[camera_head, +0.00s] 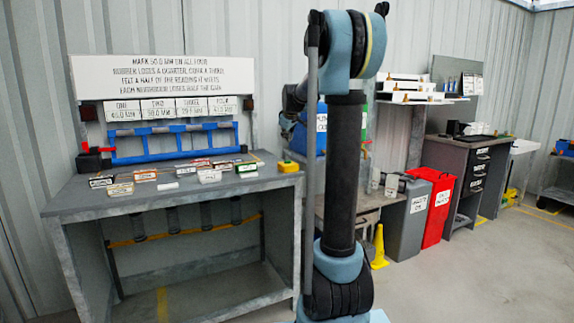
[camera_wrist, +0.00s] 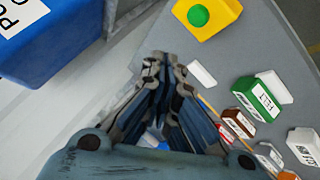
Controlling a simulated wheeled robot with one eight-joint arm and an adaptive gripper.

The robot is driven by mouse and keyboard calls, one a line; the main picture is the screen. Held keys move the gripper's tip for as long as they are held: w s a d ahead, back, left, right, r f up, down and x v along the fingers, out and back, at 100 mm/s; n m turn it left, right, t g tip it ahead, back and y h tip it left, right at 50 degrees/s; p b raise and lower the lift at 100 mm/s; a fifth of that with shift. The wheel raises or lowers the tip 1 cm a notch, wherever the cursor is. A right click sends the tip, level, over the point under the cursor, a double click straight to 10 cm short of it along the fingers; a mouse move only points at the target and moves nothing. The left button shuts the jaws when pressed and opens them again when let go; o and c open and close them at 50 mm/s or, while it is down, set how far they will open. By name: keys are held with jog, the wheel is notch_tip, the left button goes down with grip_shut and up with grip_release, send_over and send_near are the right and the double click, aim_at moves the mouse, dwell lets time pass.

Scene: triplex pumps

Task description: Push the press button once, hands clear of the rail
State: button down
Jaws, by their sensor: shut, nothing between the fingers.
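A yellow box with a round green button (camera_wrist: 198,15) is at the top of the wrist view, on the grey bench. A small yellow box (camera_head: 288,167) on the bench's front right corner in the head view looks like the same one. The blue rail (camera_head: 172,141) stands at the back of the bench. My gripper (camera_wrist: 160,62) is shut and empty in the wrist view, its tips below and left of the button box in the picture, apart from it. I cannot make out the gripper in the head view, where my arm fills the middle.
Several small labelled blocks lie on the bench (camera_head: 75,203), among them a green FELT block (camera_wrist: 264,96). A red and black fitting (camera_head: 90,158) is at the rail's left end. A blue bin (camera_wrist: 40,50) shows at the wrist view's upper left. Open floor lies at right.

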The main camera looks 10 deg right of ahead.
aim_at(288, 162)
jog(key=w, duration=0.2)
jog(key=shift+w+r, duration=0.25)
jog(key=shift+w, duration=0.15)
jog(key=shift+f, duration=4.4)
jog(key=shift+f, duration=0.2)
jog(key=shift+f, duration=0.15)
